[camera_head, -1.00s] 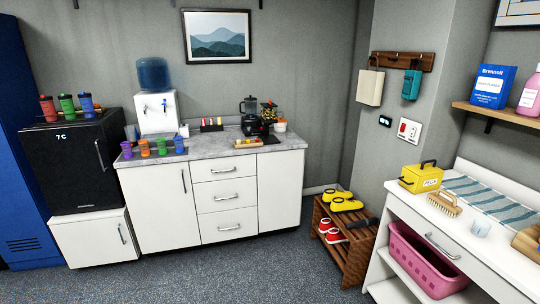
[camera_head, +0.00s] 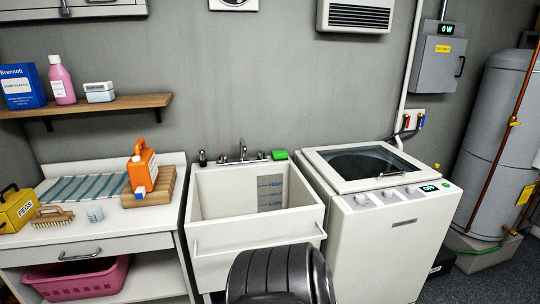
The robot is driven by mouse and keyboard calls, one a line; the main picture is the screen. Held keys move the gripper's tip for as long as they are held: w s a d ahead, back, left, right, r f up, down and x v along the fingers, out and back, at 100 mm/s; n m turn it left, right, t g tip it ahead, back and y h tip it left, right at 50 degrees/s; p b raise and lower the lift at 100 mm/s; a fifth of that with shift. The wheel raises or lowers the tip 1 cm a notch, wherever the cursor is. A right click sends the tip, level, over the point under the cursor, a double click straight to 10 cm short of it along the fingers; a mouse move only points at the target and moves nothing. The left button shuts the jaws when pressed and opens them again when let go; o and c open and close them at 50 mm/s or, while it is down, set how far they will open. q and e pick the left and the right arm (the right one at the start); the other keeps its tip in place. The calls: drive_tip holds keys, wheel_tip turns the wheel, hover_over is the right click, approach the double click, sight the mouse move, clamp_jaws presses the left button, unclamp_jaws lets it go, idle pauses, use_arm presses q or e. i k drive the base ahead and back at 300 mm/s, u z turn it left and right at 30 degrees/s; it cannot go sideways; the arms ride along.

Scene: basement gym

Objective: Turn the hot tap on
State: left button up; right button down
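The white utility sink (camera_head: 211,267) stands in the middle of the view, against the back wall. A metal spout (camera_head: 242,149) rises at the middle of its back ledge. A small tap handle (camera_head: 221,159) is left of the spout and another (camera_head: 262,155) is right of it. They are too small to tell which is hot or whether either is turned. The inside wall of the basin has blue level marks, and I see no water running. Neither of my grippers is in view.
A black ribbed, rounded object (camera_head: 272,270) is at the bottom edge before the sink; I cannot tell what it is. A green sponge (camera_head: 280,155) lies on the ledge. A top-loading washer (camera_head: 375,250) stands right, a counter (camera_head: 115,245) left.

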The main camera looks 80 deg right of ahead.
sight(222, 158)
drive_tip(key=z, duration=2.45)
